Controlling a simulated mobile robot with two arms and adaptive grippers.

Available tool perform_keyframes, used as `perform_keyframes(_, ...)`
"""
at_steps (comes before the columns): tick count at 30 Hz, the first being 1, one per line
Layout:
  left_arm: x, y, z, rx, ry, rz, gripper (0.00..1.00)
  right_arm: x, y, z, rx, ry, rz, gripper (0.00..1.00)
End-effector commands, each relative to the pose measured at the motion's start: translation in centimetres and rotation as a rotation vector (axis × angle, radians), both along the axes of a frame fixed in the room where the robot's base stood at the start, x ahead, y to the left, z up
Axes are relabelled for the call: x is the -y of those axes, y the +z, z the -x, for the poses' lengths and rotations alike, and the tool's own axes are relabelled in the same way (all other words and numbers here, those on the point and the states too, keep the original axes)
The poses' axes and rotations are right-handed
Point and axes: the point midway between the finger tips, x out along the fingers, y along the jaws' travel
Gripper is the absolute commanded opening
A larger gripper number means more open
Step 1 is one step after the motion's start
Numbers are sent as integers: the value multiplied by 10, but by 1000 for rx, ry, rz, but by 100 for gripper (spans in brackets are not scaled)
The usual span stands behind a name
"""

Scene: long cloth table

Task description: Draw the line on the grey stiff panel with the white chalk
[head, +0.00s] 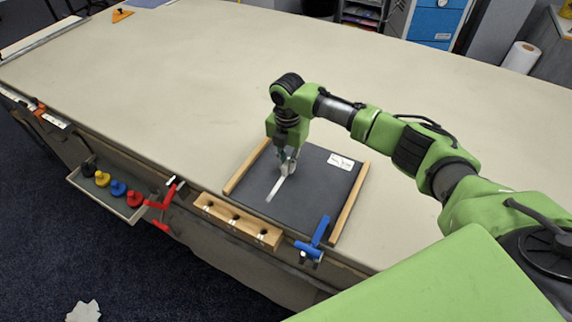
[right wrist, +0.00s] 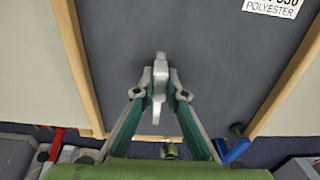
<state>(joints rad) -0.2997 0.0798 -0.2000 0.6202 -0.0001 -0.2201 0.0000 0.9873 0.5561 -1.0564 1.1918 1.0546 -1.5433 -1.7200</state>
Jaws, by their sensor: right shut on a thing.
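The grey panel (head: 315,190) lies flat on the cloth table between two wooden strips, with a white label near its far right corner. My right gripper (head: 287,168) points down over the panel's middle and is shut on the white chalk (right wrist: 160,78). In the right wrist view the chalk sits between the two fingertips (right wrist: 160,92). A short white streak (head: 275,190) runs on the panel from below the fingertips toward the near edge. The fingers hide where the chalk's tip meets the panel. My left gripper is not in view.
A wooden block with holes (head: 238,221) stands at the table's near edge, beside a blue clamp (head: 319,233) and a red clamp (head: 167,195). A tray (head: 108,197) with several coloured knobs hangs off the edge at left.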

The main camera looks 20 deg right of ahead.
Motion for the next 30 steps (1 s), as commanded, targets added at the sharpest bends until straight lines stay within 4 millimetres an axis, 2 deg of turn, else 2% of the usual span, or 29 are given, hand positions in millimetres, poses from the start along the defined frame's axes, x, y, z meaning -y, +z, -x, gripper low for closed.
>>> perform_keyframes(30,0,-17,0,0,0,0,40,30,-1,-23,1,0,0,0)
